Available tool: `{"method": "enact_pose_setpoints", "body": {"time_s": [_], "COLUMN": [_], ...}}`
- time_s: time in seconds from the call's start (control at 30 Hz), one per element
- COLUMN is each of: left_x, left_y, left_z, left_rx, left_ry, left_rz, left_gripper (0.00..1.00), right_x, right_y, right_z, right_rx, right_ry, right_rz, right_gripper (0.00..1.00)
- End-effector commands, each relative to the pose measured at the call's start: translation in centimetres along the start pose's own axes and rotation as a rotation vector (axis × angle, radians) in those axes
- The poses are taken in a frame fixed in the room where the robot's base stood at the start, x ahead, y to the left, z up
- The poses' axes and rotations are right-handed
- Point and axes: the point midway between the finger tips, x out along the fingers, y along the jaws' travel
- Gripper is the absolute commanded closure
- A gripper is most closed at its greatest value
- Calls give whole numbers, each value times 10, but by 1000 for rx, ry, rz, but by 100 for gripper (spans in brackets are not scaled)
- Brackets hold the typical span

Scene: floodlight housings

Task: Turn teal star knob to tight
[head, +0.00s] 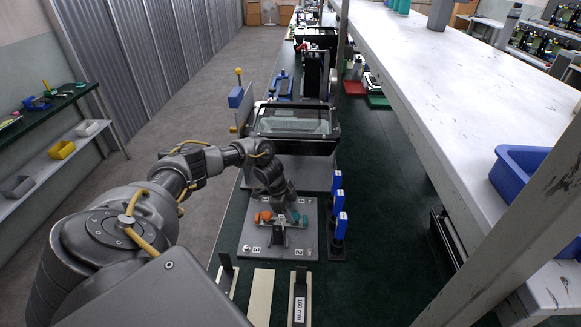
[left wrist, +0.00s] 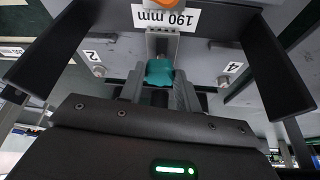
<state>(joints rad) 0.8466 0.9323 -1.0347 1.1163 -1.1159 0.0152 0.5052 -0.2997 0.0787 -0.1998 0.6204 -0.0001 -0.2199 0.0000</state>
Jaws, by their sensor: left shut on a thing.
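The teal star knob (left wrist: 160,73) shows between the two fingers of my left gripper (left wrist: 159,92) in the left wrist view, and the gripper is shut on it. The lower part of the knob is hidden by the gripper. In the head view my left gripper (head: 279,198) points down over a grey fixture plate (head: 258,244). Teal parts (head: 296,216) show at its right side and orange parts (head: 262,216) at its left. The knob's turn angle cannot be read. My right gripper is not in view.
Blue-topped posts (head: 339,222) stand in a row just right of the plate. A lamp housing with a glass front (head: 292,120) stands behind it. Pale strips and a block marked in mm (head: 299,300) lie in front. A white shelf (head: 450,80) overhangs on the right.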

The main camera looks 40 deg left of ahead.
Motion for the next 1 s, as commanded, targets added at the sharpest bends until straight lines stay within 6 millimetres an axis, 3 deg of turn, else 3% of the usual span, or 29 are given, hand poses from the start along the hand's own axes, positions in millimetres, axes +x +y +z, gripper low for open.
{"method": "enact_pose_setpoints", "body": {"time_s": [0.03, 0.4, 1.0], "left_x": [7, 6, 5], "left_y": [-2, -5, -10], "left_z": [3, 1, -3], "left_rx": [40, 365, 843], "left_ry": [-1, -2, -5], "left_rz": [16, 153, 352], "left_gripper": [90, 90, 90], "right_x": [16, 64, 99], "right_y": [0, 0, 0], "right_z": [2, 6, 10], "right_rx": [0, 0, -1], "right_ry": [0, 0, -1], "right_rz": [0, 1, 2], "right_gripper": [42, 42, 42]}}
